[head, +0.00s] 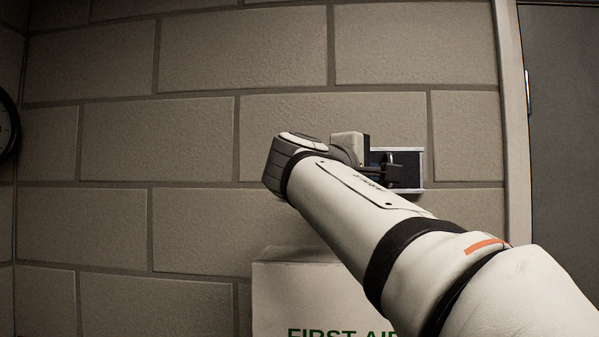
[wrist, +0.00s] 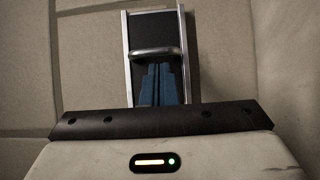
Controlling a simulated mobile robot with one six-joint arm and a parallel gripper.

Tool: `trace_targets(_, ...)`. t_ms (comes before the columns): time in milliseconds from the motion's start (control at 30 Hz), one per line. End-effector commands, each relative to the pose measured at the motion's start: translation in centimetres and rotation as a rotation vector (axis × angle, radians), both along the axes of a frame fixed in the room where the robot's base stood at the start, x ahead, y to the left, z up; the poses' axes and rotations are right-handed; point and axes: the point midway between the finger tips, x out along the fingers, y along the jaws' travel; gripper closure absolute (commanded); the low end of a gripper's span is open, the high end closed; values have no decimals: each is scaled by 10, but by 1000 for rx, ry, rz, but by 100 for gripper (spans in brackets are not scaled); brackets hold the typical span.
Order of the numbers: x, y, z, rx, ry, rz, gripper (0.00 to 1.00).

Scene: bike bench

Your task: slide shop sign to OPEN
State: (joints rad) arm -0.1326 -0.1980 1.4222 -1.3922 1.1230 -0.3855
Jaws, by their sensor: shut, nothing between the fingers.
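The shop sign is a small dark panel in a silver frame (head: 422,170) on the block wall, partly hidden behind my arm in the head view. In the wrist view its silver-edged frame (wrist: 127,60) runs up the picture's middle, with a rounded metal handle (wrist: 155,51) across the dark panel. No lettering is readable. My gripper (wrist: 159,72) is shut and empty, its bluish fingertips close to the handle on its lower side in the wrist view. I cannot tell whether they touch. In the head view my gripper (head: 388,173) is in front of the sign.
A white first aid box (head: 290,290) is below the sign, partly behind my arm. A door frame (head: 512,120) and grey door (head: 565,130) stand at the right. A round clock (head: 6,125) shows at the left edge. The wall left of the sign is bare.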

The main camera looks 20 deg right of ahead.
Motion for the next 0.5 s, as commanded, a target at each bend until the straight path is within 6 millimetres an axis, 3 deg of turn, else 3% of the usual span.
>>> trace_targets(133, 3, 27, -1, -1, 0, -4, 100)
trace_targets(500, -37, 77, -1, 0, -1, -7, 100)
